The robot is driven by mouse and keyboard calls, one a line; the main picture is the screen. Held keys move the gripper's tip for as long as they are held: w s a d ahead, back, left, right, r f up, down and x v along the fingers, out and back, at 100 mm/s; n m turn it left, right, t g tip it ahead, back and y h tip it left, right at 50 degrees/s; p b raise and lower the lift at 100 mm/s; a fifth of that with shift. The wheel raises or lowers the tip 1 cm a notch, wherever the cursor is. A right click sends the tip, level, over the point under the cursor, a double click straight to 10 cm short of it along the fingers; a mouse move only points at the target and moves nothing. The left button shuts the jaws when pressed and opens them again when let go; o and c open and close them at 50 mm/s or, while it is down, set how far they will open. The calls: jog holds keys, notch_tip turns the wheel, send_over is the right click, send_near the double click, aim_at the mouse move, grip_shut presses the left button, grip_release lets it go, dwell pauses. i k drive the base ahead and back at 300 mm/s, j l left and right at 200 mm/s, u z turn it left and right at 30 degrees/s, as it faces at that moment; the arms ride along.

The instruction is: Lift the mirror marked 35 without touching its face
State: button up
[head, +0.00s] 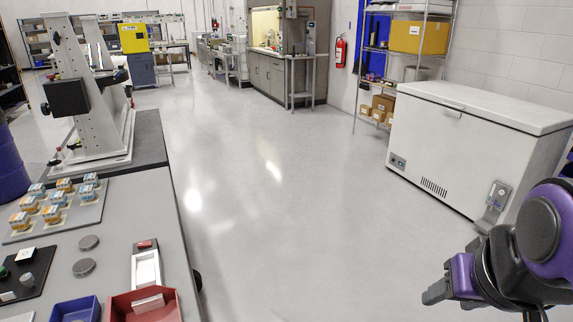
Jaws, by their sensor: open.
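No marking 35 can be read at this size, and I cannot tell which thing is that mirror. Several small orange and blue blocks with pale label-like tops (65,185) stand in rows on a grey plate (88,214) on the bench at the left. Two grey discs (84,267) lie bare on the bench in front of the plate. My gripper (432,290) is at the lower right, open, over the floor and far from the bench. No object shows between its fingers, which are small and dark here.
A white chest freezer (460,150) stands right. The floor (290,220) between is clear.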

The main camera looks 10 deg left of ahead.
aim_at(90, 242)
jog(key=i+l+z, duration=0.5)
jog(key=i, duration=0.2)
jog(key=i+u, duration=0.8)
jog(key=i, duration=0.15)
jog(key=i+u, duration=0.4)
jog(key=i+l+u, duration=0.15)
jog(key=i+u, duration=0.2)
jog(key=i, duration=0.2)
jog(key=i+u, duration=0.5)
jog(key=u, duration=0.25)
jog(key=i+l+u, duration=0.1)
jog(key=u, duration=0.25)
jog(key=i+u, duration=0.2)
jog(key=u, duration=0.2)
jog(key=i+u, duration=0.15)
jog(key=u, duration=0.3)
jog(key=i+l+u, duration=0.15)
jog(key=u, duration=0.25)
